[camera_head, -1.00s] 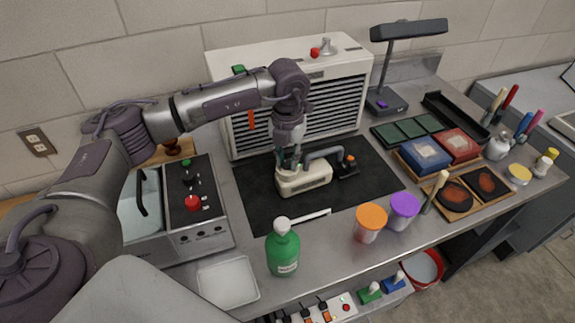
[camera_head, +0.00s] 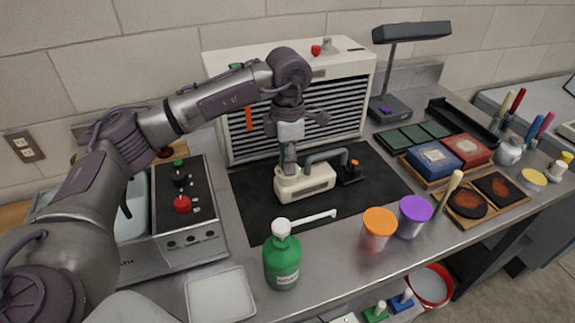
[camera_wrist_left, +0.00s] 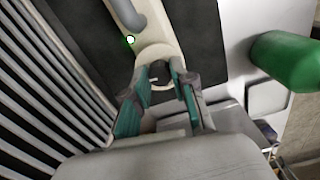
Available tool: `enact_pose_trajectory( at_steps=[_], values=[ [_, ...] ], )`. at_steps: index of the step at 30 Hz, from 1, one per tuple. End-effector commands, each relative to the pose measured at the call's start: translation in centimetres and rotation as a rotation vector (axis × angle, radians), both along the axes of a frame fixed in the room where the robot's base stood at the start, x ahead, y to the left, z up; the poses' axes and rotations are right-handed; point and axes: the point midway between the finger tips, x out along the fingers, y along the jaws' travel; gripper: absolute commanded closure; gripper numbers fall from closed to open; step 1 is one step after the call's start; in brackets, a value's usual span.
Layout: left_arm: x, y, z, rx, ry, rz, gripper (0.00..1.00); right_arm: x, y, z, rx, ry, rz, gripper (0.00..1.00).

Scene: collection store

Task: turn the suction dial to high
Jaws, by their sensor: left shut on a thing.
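The cream suction unit (camera_head: 318,182) with a grey curved hose sits on the black mat in the head view. My left gripper (camera_head: 289,170) points down onto its left end. In the left wrist view, a dark round dial (camera_wrist_left: 158,70) shows at the near end of the cream body (camera_wrist_left: 155,45), between the teal fingertips of my left gripper (camera_wrist_left: 158,80). The fingers are shut on the dial. A small green light (camera_wrist_left: 130,39) glows on the body. The dial's markings cannot be read, and the gripper hides the dial in the head view. My right gripper is not in view.
A louvred cream cabinet (camera_head: 352,95) stands behind the mat (camera_head: 262,215). A control box with a red knob (camera_head: 182,204) is at left.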

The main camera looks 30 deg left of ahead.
Motion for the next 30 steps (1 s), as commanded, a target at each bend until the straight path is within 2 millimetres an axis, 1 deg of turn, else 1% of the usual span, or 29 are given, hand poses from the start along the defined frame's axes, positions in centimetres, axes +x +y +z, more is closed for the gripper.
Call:
enact_pose_trajectory(
  at_steps=[1,3,12,21,30],
  values=[
    [0.1,0.0,-0.1,-0.002,-0.004,-0.04,1.0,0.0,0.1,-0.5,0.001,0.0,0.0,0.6],
    [0.1,0.0,-0.1,-0.002,-0.005,-0.097,1.0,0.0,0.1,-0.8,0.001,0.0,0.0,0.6],
    [0.1,0.0,0.0,-0.002,-0.003,-0.28,1.0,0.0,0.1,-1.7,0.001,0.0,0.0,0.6],
    [0.1,0.0,0.1,-0.002,-0.003,-0.358,1.0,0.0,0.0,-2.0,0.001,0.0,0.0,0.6],
    [0.0,0.0,0.1,-0.002,-0.003,-0.366,1.0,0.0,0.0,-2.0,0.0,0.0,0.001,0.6]
  ],
)
